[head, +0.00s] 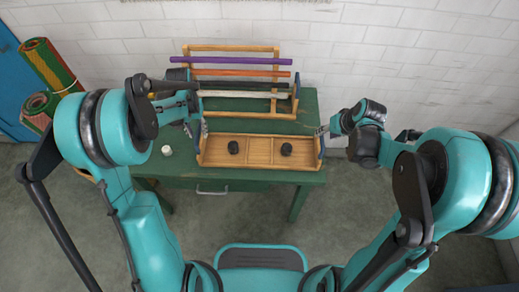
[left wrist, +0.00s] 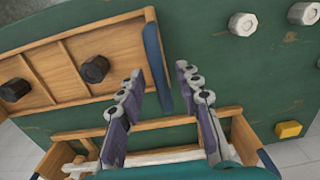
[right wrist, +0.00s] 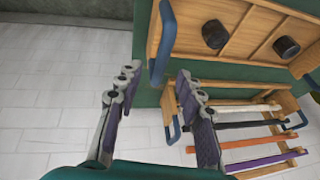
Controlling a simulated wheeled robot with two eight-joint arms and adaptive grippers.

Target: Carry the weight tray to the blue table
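The weight tray (head: 262,163) is a shallow wooden tray with dividers and a blue handle at each end. It stands on the green table (head: 185,171) near its front edge, with two black weights (head: 234,147) (head: 286,149) in it. My left gripper (head: 204,129) is open at the left handle (left wrist: 155,55); in the left wrist view the handle lies between and ahead of the fingertips. My right gripper (head: 322,131) is open at the right handle (right wrist: 164,40); in the right wrist view the handle lies ahead, between the fingertips. Contact cannot be told. I see no blue table.
A wooden rack (head: 232,48) with purple, orange, black and white rods stands behind the tray. Rolled rugs (head: 48,65) stand far left. Floor in front is clear.

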